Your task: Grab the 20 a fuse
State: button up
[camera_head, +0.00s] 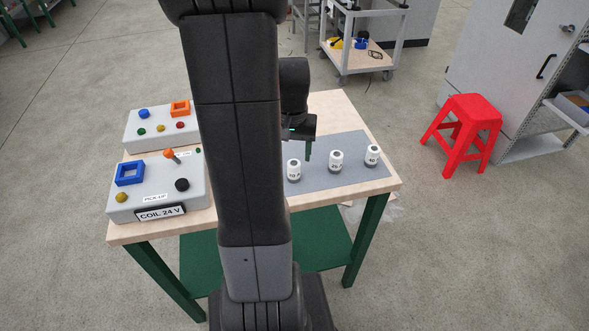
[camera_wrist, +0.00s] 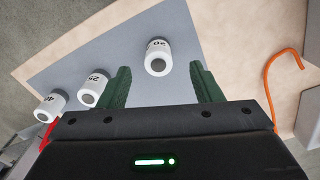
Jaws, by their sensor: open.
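Three white cylindrical fuses stand upright on a grey mat (camera_head: 318,178). The fuse marked 20 (camera_wrist: 158,58) is at the mat's left end in the head view (camera_head: 294,171). The fuse marked 25 (camera_wrist: 93,90) is the middle one (camera_head: 336,161). The third fuse (camera_wrist: 50,107), whose marking looks like 40, is at the right (camera_head: 372,155). My gripper (camera_wrist: 158,72) is open with green fingers. In the wrist view the 20 fuse appears between and slightly beyond the fingertips, with none touching it. In the head view my gripper (camera_head: 307,152) is just behind and above that fuse.
Grey control boxes stand on the wooden table's left side, the front one labelled COIL 24 V (camera_head: 160,213). An orange-tipped lever (camera_head: 172,154) sticks up from it. A red stool (camera_head: 466,130) stands right of the table. A trolley (camera_head: 365,55) is behind.

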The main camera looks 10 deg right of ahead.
aim_at(294, 163)
jog(key=shift+w+d+f+p, duration=0.1)
jog(key=shift+f+p, duration=0.05)
jog(key=shift+f, duration=1.75)
jog(key=shift+w+d+f+p, duration=0.1)
jog(key=shift+f+p, duration=0.05)
jog(key=shift+f, duration=1.7)
jog(key=c, duration=1.1)
